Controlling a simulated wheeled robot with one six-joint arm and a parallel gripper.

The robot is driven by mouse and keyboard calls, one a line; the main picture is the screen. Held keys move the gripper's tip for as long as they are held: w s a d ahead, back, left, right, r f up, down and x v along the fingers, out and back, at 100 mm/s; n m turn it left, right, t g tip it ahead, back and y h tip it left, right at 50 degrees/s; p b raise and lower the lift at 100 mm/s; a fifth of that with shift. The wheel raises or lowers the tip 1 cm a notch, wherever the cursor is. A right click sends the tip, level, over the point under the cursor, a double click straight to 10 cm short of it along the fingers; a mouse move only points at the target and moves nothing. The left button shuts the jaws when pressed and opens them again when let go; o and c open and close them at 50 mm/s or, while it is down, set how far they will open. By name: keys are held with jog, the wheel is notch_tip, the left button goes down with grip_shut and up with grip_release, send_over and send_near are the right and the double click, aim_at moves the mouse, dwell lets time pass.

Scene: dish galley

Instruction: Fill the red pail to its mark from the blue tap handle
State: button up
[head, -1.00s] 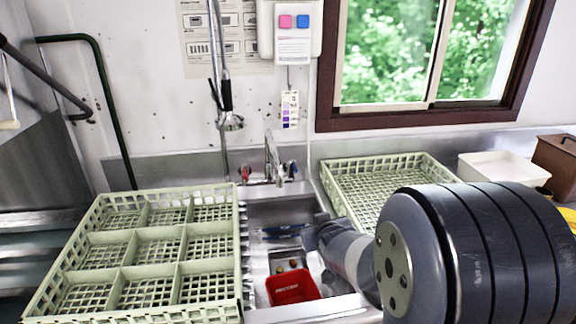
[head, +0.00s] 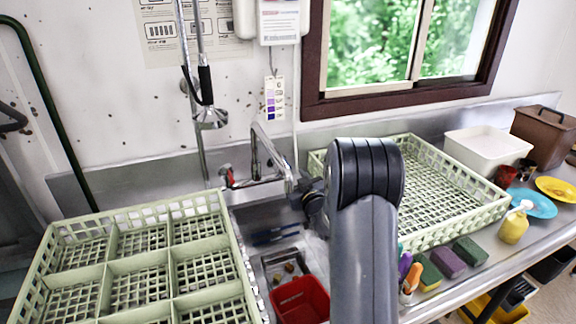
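The red pail (head: 300,300) stands in the sink basin (head: 262,224), its lower right part cut off by my arm and the frame edge. I cannot make out its mark or any water in it. The metal tap (head: 266,152) rises at the back of the sink. Its red handle (head: 228,177) shows on the left. The blue handle is hidden behind my gripper and arm. My gripper (head: 310,192) is a dark shape at the right side of the tap, mostly hidden by my arm. Its fingers cannot be made out, nor whether they touch the handle.
A pale green divided rack (head: 105,270) stands left of the sink, and an open green rack (head: 480,217) right of it.

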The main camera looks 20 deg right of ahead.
jog(key=shift+w+p, duration=0.7)
jog(key=shift+w, duration=2.45)
grip_shut()
